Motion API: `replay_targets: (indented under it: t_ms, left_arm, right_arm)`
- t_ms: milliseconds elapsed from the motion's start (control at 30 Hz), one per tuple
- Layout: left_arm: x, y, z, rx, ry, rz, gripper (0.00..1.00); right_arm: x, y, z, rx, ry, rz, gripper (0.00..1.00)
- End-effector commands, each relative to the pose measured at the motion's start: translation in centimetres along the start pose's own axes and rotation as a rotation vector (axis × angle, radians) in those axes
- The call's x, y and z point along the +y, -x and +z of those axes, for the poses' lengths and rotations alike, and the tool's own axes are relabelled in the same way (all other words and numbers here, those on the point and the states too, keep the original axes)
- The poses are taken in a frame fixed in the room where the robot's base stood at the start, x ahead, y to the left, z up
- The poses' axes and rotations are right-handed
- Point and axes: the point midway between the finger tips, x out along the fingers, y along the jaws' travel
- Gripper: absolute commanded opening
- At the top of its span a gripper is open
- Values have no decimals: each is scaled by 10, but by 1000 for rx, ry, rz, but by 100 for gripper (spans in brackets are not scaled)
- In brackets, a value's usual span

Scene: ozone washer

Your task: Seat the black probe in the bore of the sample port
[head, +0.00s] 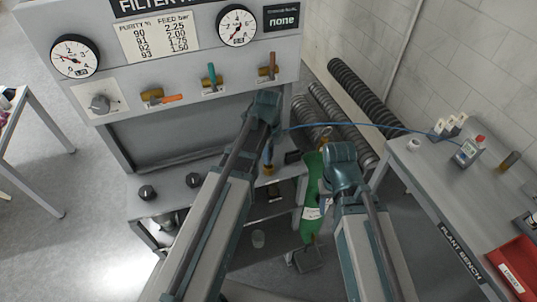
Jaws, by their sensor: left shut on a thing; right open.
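My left gripper (268,160) points down in front of the filter panel, over the right end of the grey shelf. It is shut on what seems to be the black probe, which is mostly hidden by the fingers and wrist. A thin blue cable (360,124) runs from beside this gripper to the right bench. A small brass-coloured fitting (268,171) shows right at the fingertips. I cannot tell whether it is the sample port, and no bore is visible. My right gripper (324,200) is open, in front of a green cylinder (313,190), its fingers partly hidden by its wrist.
The panel carries two gauges (75,56) (236,25) and several valve handles (212,77). Black knobs (147,192) stand on the shelf. Dark ribbed hoses (365,100) lie along the wall.

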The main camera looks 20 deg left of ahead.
Motion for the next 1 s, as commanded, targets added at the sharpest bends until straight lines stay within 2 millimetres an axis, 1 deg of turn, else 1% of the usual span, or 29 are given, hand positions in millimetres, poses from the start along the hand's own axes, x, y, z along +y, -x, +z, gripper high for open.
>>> replay_targets:
  t_ms: [1000]
  left_arm:
    - [0,-26,0,0,0,0,0]
  right_arm:
    - [-2,-25,-2,0,0,0,50]
